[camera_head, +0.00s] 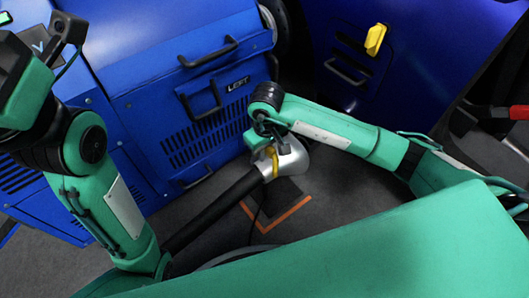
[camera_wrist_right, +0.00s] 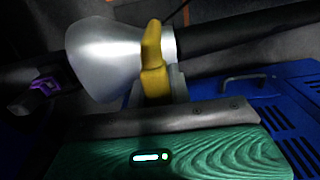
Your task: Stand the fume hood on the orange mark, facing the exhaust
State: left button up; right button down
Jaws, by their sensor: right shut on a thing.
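The fume hood (camera_head: 292,160) is a silver cone with a yellow handle (camera_wrist_right: 153,60) and a thick black hose (camera_head: 215,208) running to the lower left. Its wide mouth points right in the head view and left in the right wrist view (camera_wrist_right: 103,60). My right gripper (camera_head: 268,148) is shut on the hood at its handle. The orange mark (camera_head: 284,217) is an angled line on the floor, just below the hood in the picture. I cannot tell whether the hood touches the floor. My left arm is at the left; its fingertips do not show. I cannot identify the exhaust.
A blue cabinet (camera_head: 150,100) with black handles and vents stands behind and left of the hood. Another dark blue unit (camera_head: 430,45) with a yellow latch (camera_head: 375,39) is at the back right. A thin black cable lies by the mark. Grey floor is clear right of the mark.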

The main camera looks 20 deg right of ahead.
jog(key=shift+r, duration=0.1)
jog(key=c, duration=1.3)
grip_release()
